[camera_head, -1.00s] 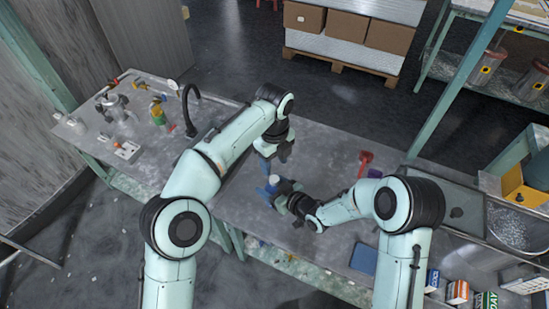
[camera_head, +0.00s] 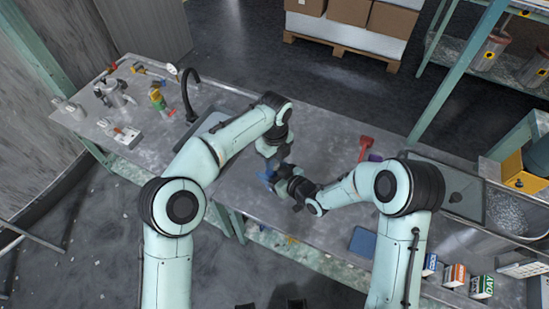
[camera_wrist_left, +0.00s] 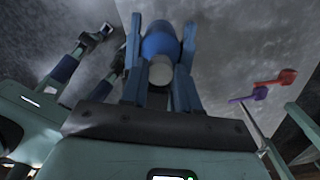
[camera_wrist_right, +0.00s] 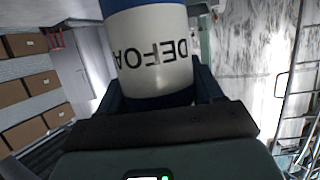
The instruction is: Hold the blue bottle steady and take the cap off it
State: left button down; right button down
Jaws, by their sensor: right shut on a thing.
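The blue bottle (camera_head: 266,176) stands over the bench, mostly hidden by my grippers in the head view. My right gripper (camera_head: 282,176) is shut on its side; in the right wrist view the bottle's white label with dark letters (camera_wrist_right: 155,55) sits between the fingers. My left gripper (camera_head: 271,160) is directly above the bottle, pointing down. In the left wrist view its two fingers (camera_wrist_left: 161,42) reach past both sides of the pale grey cap (camera_wrist_left: 160,70) and the blue bottle top (camera_wrist_left: 160,43). Gaps show beside the cap, so this gripper looks open.
A red tool (camera_head: 365,146) and a purple item lie right of the grippers. A blue flat piece (camera_head: 362,242) lies near the front edge, with small boxes (camera_head: 455,275) farther right. A black tap (camera_head: 188,95) stands at left. The bench left of the bottle is mostly clear.

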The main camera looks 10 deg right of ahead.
pick_arm(q)
jog(key=shift+n, duration=1.7)
jog(key=c, duration=0.8)
grip_release()
jog(key=shift+c, duration=0.2)
